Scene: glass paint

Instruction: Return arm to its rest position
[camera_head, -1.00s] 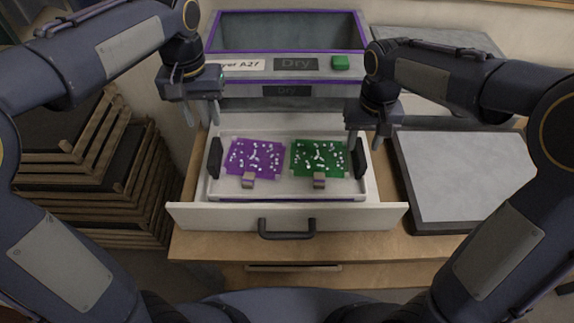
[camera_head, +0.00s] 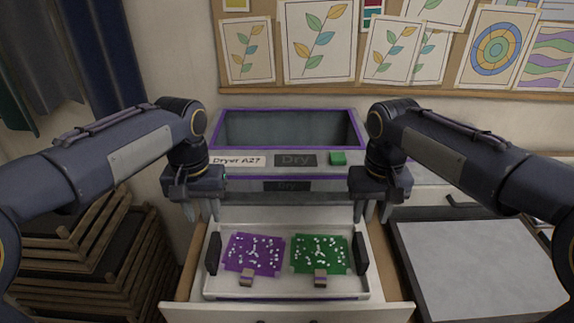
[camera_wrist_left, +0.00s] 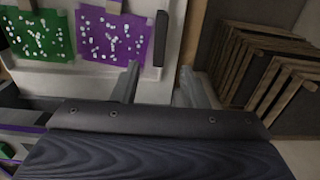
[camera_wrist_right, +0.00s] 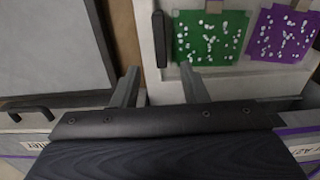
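My left gripper (camera_head: 202,211) hangs over the back left of the open drawer. Its two fingers are apart and empty, as the left wrist view (camera_wrist_left: 160,82) shows. My right gripper (camera_head: 371,212) hangs over the back right of the drawer. Its fingers are also apart with nothing between them in the right wrist view (camera_wrist_right: 158,85). Both grippers point down and are clear of the tray (camera_head: 290,293). In the tray lie a purple panel (camera_head: 240,262) and a green panel (camera_head: 306,263), both with white pieces on them.
The dryer (camera_head: 360,130) with a green button (camera_head: 337,158) stands behind the drawer (camera_head: 185,313). A grey board (camera_head: 470,260) lies at the right. Stacked wooden frames (camera_head: 120,255) stand at the left. A pinboard with drawings (camera_head: 320,40) hangs on the back wall.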

